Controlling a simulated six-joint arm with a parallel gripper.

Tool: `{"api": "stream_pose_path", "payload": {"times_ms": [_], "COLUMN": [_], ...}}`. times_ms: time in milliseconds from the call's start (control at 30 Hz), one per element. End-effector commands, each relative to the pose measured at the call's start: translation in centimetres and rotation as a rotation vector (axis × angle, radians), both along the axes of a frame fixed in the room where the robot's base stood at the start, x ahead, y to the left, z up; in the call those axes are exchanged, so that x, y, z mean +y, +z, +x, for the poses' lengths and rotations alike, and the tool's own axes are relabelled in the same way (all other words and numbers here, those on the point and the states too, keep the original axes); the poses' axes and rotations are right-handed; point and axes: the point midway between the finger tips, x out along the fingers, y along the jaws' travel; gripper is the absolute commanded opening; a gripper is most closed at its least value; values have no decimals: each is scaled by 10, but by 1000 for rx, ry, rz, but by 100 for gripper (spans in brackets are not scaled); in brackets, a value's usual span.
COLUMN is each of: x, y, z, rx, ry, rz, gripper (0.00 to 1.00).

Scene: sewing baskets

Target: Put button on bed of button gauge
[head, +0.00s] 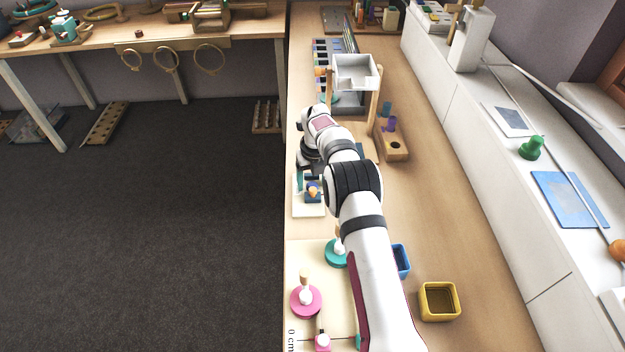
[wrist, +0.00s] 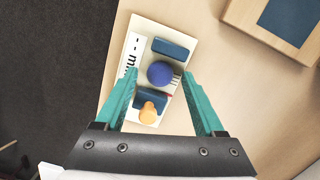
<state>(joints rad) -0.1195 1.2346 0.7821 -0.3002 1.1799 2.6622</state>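The button gauge (wrist: 137,60) is a pale plate with "mm" marks along its left side; it also shows in the head view (head: 307,209). It carries a blue block (wrist: 171,48) at its far end and a second blue block (wrist: 141,101) with an orange knob (wrist: 148,113) nearer me. A round dark blue button (wrist: 160,73) appears to lie on the bed between the two blocks. My gripper (wrist: 160,73) is open above the gauge, its teal fingers on either side of the button with gaps. In the head view my arm partly hides the gripper.
A wooden block with purple pegs (head: 393,145) stands right of the gauge. A blue bin (head: 401,259) and a yellow bin (head: 439,302) stand nearer. Teal (head: 336,253) and pink (head: 306,301) handled discs are at the near left. The bench edge is close left of the gauge.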

Motion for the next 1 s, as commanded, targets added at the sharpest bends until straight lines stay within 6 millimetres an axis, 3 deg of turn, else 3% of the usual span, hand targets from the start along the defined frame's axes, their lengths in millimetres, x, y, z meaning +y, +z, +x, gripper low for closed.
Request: {"api": "stream_pose_path", "payload": {"times_ms": [233, 600, 900, 1000], "x": [0, -3, -5, -11], "y": [11, 106, 127, 158], "z": [0, -11, -17, -41], "rx": [-3, -3, 0, 1], "ry": [0, 0, 23, 212], "rz": [0, 1, -2, -13], "gripper": [71, 71, 71, 71]}}
